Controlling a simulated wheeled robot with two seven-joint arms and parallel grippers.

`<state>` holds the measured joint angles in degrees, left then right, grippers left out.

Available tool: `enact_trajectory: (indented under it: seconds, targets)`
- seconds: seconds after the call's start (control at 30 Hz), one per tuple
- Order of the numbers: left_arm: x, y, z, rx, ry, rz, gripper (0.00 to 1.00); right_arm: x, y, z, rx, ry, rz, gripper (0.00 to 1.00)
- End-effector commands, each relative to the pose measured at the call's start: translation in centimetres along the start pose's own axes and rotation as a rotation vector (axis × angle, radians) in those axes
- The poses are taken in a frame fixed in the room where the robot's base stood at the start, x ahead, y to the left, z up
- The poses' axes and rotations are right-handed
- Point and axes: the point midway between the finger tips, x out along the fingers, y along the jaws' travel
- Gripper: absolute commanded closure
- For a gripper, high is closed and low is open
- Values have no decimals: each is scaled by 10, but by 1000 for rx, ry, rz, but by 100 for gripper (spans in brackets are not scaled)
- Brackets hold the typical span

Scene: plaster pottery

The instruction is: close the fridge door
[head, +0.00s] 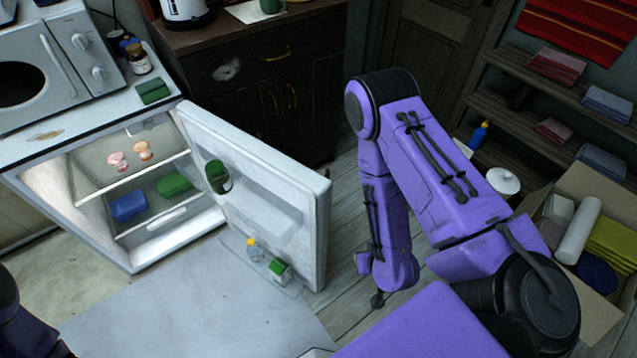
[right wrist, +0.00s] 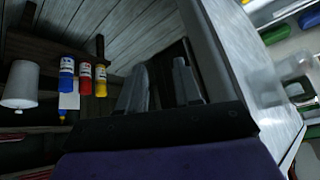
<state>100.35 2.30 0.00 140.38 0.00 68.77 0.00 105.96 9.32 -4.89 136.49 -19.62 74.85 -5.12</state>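The white fridge (head: 132,262) stands at the left with its door (head: 318,215) wide open, swung out toward me. The door's inner side faces left and holds a dark green mug, a bottle and a small carton. My right gripper (right wrist: 161,72) is open and empty in the right wrist view, its two fingers apart. The door (right wrist: 222,65) runs close along the right of the fingers there, with no clear contact. In the head view the right forearm hangs just right of the door's free edge, on its outer side. My left gripper is out of view; only a dark part of that arm shows at bottom left.
Inside the fridge are pink items, a blue box (head: 128,206) and a green box (head: 174,184). A microwave (head: 45,60) stands on top. A dark cabinet (head: 265,85) is behind the door. A cardboard box (head: 598,325) and shelves stand at right. Floor before the fridge is clear.

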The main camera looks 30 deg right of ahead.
Motion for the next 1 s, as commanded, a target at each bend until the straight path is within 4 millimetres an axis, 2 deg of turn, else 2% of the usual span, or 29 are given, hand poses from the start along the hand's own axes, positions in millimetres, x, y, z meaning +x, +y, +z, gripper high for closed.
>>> enact_trajectory:
  seconds: [0.03,0.1,0.2,0.23,0.3,0.4,0.5,0.67,0.77,1.0]
  targets:
    - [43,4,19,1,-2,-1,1,48,-5,-19,-27,106,-101,66]
    - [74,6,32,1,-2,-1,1,77,-14,-62,-104,265,-262,66]
    - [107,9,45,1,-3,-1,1,90,-19,-107,-226,463,-449,66]
    - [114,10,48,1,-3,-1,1,90,-19,-116,-263,514,-498,66]
    - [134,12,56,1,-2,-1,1,90,-15,-130,-350,627,-604,66]
    - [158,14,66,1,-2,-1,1,84,-5,-135,-464,758,-732,66]
    - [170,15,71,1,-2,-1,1,76,3,-132,-539,832,-818,66]
    - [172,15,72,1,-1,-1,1,70,2,-131,-588,868,-871,66]
    - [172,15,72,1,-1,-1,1,74,-12,-137,-592,866,-875,66]
    - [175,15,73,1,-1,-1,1,93,-58,-159,-592,864,-876,66]
